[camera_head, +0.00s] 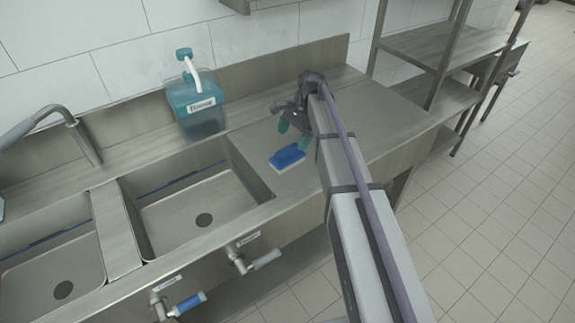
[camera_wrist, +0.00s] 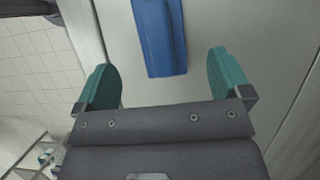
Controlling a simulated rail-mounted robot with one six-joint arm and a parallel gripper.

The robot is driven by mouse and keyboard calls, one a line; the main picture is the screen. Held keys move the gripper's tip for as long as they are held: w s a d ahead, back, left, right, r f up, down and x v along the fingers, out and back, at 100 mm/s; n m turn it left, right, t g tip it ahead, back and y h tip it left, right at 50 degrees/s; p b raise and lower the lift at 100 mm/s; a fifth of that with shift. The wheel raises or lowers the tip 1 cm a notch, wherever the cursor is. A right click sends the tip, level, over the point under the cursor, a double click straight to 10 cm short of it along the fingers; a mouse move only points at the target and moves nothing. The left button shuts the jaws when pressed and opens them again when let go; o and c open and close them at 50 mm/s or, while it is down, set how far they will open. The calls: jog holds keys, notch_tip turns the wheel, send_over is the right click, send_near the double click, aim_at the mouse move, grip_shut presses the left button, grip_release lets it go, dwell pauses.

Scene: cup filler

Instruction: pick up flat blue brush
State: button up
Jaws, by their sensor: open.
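The flat blue brush (camera_head: 287,158) lies on the steel counter to the right of the sink basins, with a pale edge showing beneath its blue top. My gripper (camera_head: 294,134) is above the counter, just behind and slightly right of the brush in the head view. In the wrist view the brush (camera_wrist: 160,38) lies ahead of my gripper (camera_wrist: 165,80), between the lines of the two green fingertips, and its far end is cut off by the frame. The fingers are apart with nothing between them.
Two sink basins (camera_head: 192,208) are left of the brush. A teal container (camera_head: 196,108) with a white tube stands at the back ledge. A steel shelf rack (camera_head: 430,45) stands at the right. The counter (camera_head: 385,125) right of my arm is clear.

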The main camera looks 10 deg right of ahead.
aim_at(289, 148)
jog(key=shift+x, duration=0.95)
jog(key=shift+d+r, duration=0.1)
jog(key=b+x, duration=0.5)
jog(key=shift+w+d+f, duration=0.15)
jog(key=shift+d+f, duration=0.05)
jog(key=shift+f, duration=0.05)
jog(key=shift+a, duration=0.1)
jog(key=shift+r, duration=0.2)
jog(key=c, duration=1.1)
